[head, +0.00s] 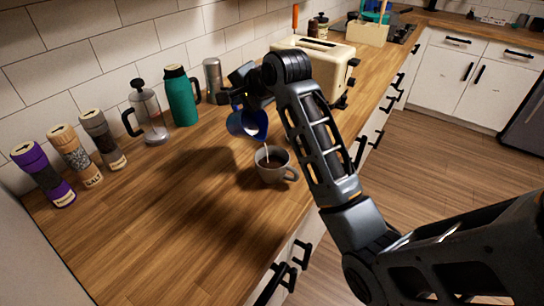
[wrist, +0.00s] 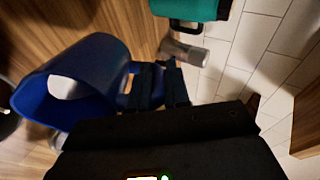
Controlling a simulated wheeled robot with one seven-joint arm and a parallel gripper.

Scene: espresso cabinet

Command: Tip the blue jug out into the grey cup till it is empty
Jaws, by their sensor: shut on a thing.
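The blue jug (head: 243,124) is held tilted by my gripper (head: 236,97), with its mouth lowered toward the grey cup (head: 272,164). A thin pale stream runs from the jug's lip down into the cup. The cup stands upright on the wooden counter, handle to the right, with dark contents visible. In the wrist view the jug (wrist: 85,75) fills the left side, and my gripper (wrist: 155,85) is shut at its handle side. How much is left in the jug cannot be told.
Behind stand a green flask (head: 182,96), a French press (head: 150,115) and a steel canister (head: 213,79). A cream toaster (head: 318,62) is behind my arm. Several labelled jars, one a purple jar (head: 45,175), are at left. The front-left counter (head: 170,235) is clear.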

